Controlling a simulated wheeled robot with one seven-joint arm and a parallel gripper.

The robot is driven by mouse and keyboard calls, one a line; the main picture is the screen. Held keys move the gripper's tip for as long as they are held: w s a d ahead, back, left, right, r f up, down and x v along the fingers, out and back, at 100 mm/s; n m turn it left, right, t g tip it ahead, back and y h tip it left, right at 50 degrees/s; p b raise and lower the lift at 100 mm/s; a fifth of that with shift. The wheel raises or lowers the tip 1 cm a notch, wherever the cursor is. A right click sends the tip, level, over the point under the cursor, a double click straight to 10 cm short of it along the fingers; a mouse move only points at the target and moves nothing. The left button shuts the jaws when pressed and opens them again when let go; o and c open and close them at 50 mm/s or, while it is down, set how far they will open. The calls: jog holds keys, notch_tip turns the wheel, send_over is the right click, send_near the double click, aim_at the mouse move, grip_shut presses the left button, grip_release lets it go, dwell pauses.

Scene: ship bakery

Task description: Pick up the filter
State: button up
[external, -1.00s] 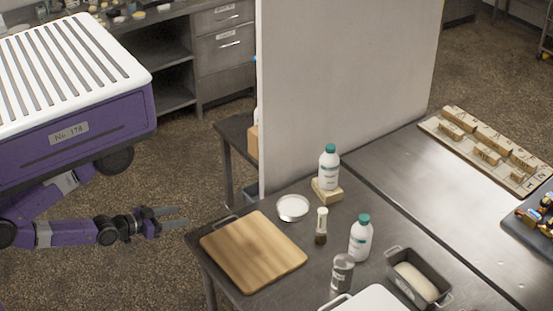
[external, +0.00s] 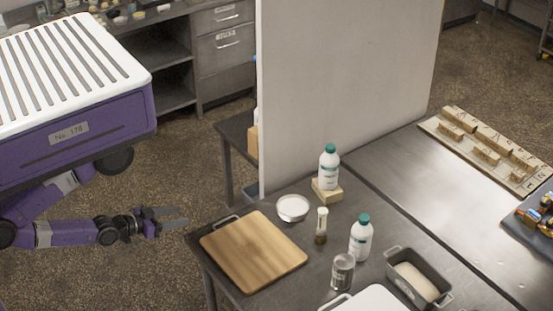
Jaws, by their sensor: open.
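My gripper (external: 183,218) is open and empty, stretched out to the right over the floor. It is left of the metal table (external: 215,283) and apart from everything on it. I cannot surely tell which object is the filter. A round, shallow white dish-like thing (external: 293,208) sits near the table's back left edge and may be it, but it is too small to tell. It lies to the right of my gripper, behind the wooden board (external: 254,251).
A bottle on a block (external: 329,167), a second white bottle (external: 361,237), a small jar (external: 321,226), a metal can (external: 343,271) and a loaf tin (external: 442,297) crowd the table's right part. A tall pale partition (external: 345,90) stands behind. Floor around my gripper is clear.

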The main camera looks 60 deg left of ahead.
jog(key=shift+o, duration=0.2)
jog(key=o, duration=0.6)
